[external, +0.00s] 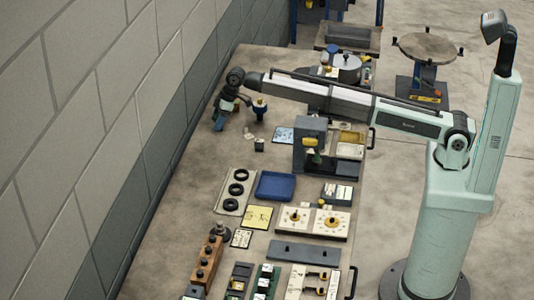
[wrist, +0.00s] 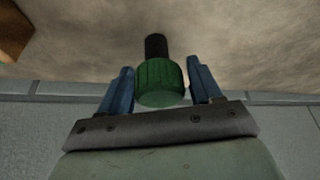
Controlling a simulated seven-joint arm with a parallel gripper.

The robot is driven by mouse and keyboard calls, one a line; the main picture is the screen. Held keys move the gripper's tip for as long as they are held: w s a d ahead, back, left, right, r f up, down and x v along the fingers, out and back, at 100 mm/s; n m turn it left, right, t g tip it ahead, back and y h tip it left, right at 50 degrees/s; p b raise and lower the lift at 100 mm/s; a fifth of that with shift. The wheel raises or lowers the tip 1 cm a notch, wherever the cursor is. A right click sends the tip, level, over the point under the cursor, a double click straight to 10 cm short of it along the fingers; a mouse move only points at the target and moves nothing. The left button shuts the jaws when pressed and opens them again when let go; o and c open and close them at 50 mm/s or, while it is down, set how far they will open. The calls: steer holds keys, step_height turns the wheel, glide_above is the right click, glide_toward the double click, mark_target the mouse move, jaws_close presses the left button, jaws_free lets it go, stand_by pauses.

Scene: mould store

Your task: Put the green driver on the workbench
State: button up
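The green driver (wrist: 160,82) has a ribbed green handle and a black end pointing away from me. In the wrist view its handle sits between the two blue fingers of my gripper (wrist: 161,85), with both fingers close against its sides. In the external view my gripper (external: 219,122) hangs at the far left of the workbench (external: 180,190), near the wall. The driver is too small to make out clearly there. I cannot tell whether its black end touches the bench surface.
A dark grey stand (external: 311,140), a blue tray (external: 274,186) and several boards crowd the bench's middle and front. A block wall (external: 120,130) runs along the left. Bare bench lies along the wall.

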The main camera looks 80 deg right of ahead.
steer(key=shift+o, duration=0.9)
steer(key=shift+r, duration=0.15)
steer(key=v, duration=1.2)
